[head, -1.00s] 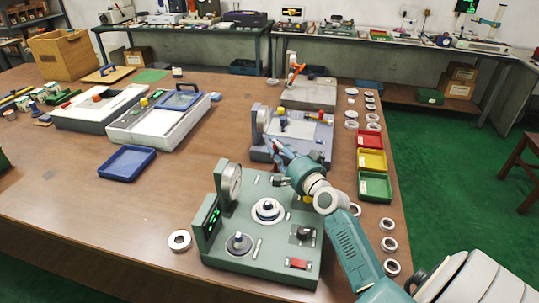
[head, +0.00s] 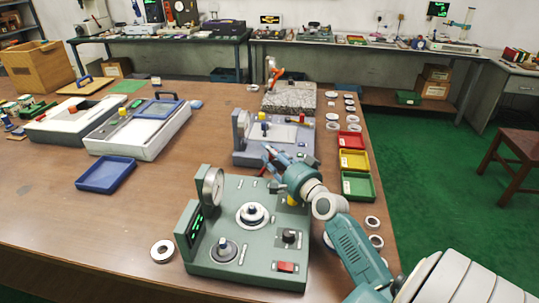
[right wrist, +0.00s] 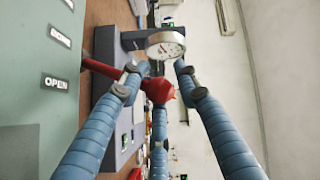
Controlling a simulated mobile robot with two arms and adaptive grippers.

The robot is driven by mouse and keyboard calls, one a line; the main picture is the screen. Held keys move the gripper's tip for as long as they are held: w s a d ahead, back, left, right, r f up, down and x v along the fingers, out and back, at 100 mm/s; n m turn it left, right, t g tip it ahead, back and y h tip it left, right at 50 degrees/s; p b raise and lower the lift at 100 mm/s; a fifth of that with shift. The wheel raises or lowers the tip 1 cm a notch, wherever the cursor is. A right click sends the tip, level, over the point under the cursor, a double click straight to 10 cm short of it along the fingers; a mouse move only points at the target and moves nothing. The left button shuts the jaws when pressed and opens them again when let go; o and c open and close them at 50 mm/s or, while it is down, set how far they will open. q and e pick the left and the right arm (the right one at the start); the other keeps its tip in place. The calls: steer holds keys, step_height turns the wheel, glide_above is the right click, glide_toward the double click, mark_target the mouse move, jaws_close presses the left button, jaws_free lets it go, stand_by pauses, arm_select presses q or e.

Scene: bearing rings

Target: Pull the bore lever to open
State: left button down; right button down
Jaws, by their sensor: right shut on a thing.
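The green bench gauge (head: 200,262) stands at the front of the table in the head view, with a round dial and a lit green display. The bore lever is a red rod with a red ball knob (right wrist: 159,91) in the right wrist view; it comes from the left, where plates on the green side read "OPEN" and another word. My right gripper (head: 268,158) is at the gauge's far right edge. In the right wrist view its blue fingers (right wrist: 157,72) are closed around the knob. In the head view the fingers mostly hide the lever. My left gripper is not in view.
A grey-blue fixture (head: 270,158) stands just behind my right gripper. Red, yellow and green trays (head: 358,186) and several metal rings line the table's right side.

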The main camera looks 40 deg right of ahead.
steer(key=shift+s+d+f, duration=0.15)
steer(key=shift+f, duration=0.35)
steer(key=c, duration=1.5)
jaws_free()
steer(key=shift+s, duration=0.1)
steer(key=shift+s+r, duration=0.15)
steer(key=shift+r, duration=0.05)
steer(key=s, duration=0.4)
steer(key=s+a, duration=0.1)
steer(key=s, duration=0.3)
steer(key=s+a, duration=0.1)
steer(key=s, duration=0.2)
steer(key=shift+s+r, duration=0.3)
steer(key=shift+s, duration=0.1)
